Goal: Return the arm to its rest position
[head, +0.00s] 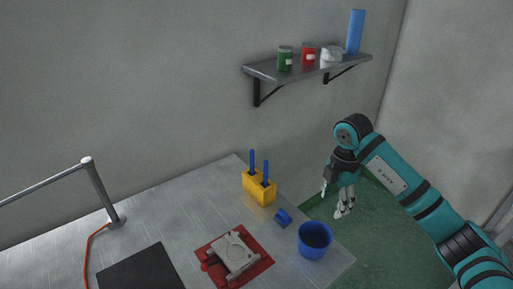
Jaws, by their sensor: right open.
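My right arm comes in from the right in the head view. Its right gripper (334,203) hangs fingers down, open and empty, just beyond the right edge of the metal table (165,215). The gripper is apart from the blue cup (315,241), up and to the right of it in the picture. My left gripper is not in view.
On the table are a yellow block (259,190) with blue-handled tools, a small blue piece (283,217), a grey mould (234,255) on a red mat (208,249), a black mat (139,270) and a metal rail (98,187). A wall shelf (308,68) holds jars and a blue cylinder.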

